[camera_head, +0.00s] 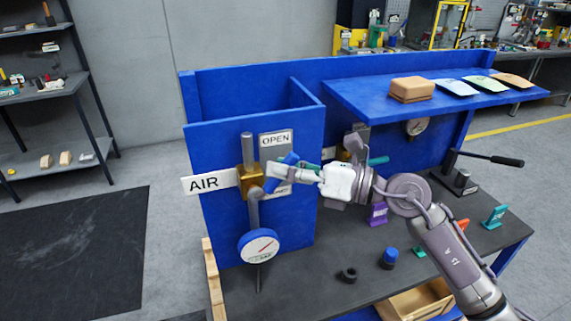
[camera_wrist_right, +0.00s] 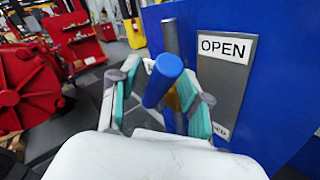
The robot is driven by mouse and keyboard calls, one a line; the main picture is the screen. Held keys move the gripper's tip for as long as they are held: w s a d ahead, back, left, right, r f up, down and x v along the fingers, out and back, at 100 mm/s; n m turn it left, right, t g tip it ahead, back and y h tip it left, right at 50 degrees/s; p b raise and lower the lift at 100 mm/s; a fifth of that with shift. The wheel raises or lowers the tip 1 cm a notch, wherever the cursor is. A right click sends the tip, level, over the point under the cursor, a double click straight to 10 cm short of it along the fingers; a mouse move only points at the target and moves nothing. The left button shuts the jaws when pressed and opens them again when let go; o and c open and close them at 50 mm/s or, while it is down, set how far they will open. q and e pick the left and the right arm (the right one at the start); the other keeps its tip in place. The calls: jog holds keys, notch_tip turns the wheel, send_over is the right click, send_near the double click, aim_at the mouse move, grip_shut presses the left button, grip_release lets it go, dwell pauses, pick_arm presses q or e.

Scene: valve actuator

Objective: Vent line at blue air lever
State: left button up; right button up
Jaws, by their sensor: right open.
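The blue air lever (camera_head: 291,159) sticks out from a brass valve (camera_head: 250,180) on the blue panel, beside the AIR label (camera_head: 207,183). In the right wrist view the lever's blue grip (camera_wrist_right: 162,78) stands between the two teal-padded fingers of my right gripper (camera_wrist_right: 160,88). The fingers are open, one on each side of it; I cannot tell if either touches. In the head view my right gripper (camera_head: 290,172) reaches the lever from the right and partly covers it. An OPEN sign (camera_head: 275,139) is on a grey plate behind the lever. My left gripper is not in view.
A pressure gauge (camera_head: 258,247) with a blue rim sits below the valve. A blue shelf (camera_head: 450,100) at the right holds a brown box (camera_head: 411,89) and several packets. A black ring (camera_head: 347,275) and a blue-capped part (camera_head: 389,258) lie on the dark bench top.

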jog(key=shift+c, duration=0.3)
grip_shut()
jog(key=shift+f, duration=0.1)
notch_tip(320, 180, down, 7)
jog(key=d+m+t+y+b, duration=0.3)
jog(key=m+t+b, duration=0.5)
jog(key=b, duration=0.9)
jog(key=shift+w+m+y, duration=0.45)
jog(key=shift+m+y, duration=0.15)
jog(key=shift+m, duration=0.7)
jog(key=shift+o, duration=0.3)
grip_release()
